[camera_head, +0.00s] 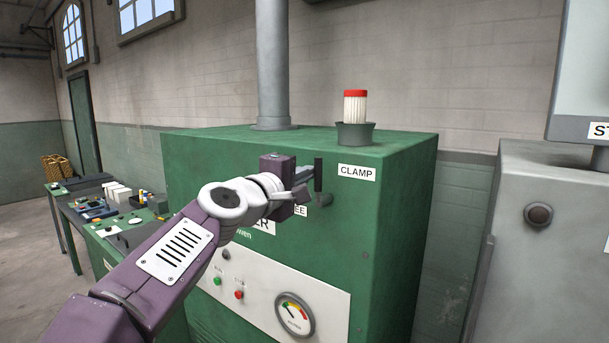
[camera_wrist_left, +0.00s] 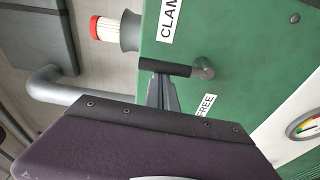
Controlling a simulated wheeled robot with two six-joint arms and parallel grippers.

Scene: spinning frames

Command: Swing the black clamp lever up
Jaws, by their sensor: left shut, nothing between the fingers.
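The black clamp lever (camera_head: 318,175) is on the front of the green machine and stands upright, its free end up, beside the CLAMP label (camera_head: 356,172). Its grey pivot (camera_head: 325,199) is at its lower end. In the left wrist view, which is turned sideways, the lever (camera_wrist_left: 165,67) points left from the pivot (camera_wrist_left: 203,69). My left gripper (camera_head: 305,187) is shut and empty, just left of the lever. Its fingertips (camera_wrist_left: 163,80) overlap the lever's edge in the wrist view; I cannot tell whether they touch. The FREE label (camera_wrist_left: 206,104) is partly hidden by my gripper in the head view. My right gripper is out of view.
The green machine (camera_head: 400,200) carries a gauge (camera_head: 295,314) and buttons low on its front. A red-capped filter (camera_head: 355,107) and a grey pipe (camera_head: 272,70) stand on top. A grey machine (camera_head: 560,240) is at right, a cluttered bench (camera_head: 110,225) at left.

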